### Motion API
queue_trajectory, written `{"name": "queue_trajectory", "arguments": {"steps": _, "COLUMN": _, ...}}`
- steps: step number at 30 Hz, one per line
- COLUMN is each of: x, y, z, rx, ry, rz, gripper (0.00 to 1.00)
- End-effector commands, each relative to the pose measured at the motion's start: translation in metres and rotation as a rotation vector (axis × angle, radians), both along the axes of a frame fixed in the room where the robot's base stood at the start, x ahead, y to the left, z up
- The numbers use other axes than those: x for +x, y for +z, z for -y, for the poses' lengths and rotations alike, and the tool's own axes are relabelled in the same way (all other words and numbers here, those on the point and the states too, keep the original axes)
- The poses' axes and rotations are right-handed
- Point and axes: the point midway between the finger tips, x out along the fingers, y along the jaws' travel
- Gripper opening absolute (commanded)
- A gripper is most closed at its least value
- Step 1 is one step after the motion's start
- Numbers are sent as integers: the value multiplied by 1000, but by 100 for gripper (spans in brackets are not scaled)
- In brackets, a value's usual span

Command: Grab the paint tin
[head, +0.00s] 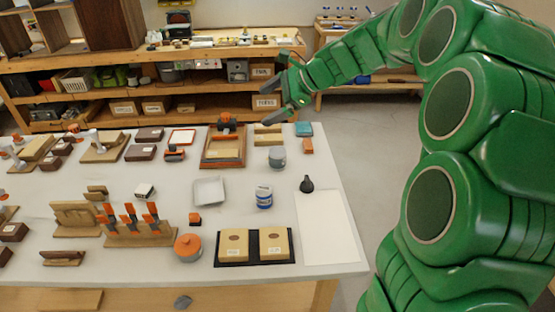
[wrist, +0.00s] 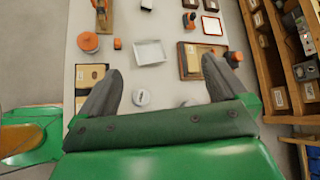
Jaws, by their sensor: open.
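The paint tin looks to be the small blue-and-white can (head: 264,198) standing upright on the right part of the white bench top (head: 235,222). In the wrist view a pale round top (wrist: 141,97) shows between the fingers but farther down, apparently the same can. My gripper (head: 277,88) is open and empty, raised near the far right of the bench in the head view, well apart from the can. In the wrist view its two dark fingers (wrist: 161,68) are spread wide.
Near the can are a grey pot (head: 277,157), a dark bulb-shaped item (head: 307,184), a pale square tray (head: 209,191), an orange-lidded pot (head: 187,246) and a black tray (head: 224,250) with two tan boxes. A white sheet (head: 327,228) lies clear at right.

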Motion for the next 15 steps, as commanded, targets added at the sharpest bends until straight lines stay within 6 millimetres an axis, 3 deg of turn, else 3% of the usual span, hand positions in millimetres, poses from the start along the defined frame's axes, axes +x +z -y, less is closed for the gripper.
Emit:
{"name": "queue_trajectory", "arguments": {"steps": 9, "x": 94, "y": -15, "z": 30, "rx": 199, "ry": -271, "rz": -125, "gripper": 100}}
{"name": "queue_trajectory", "arguments": {"steps": 15, "x": 134, "y": -25, "z": 50, "rx": 295, "ry": -392, "rz": -187, "gripper": 100}}
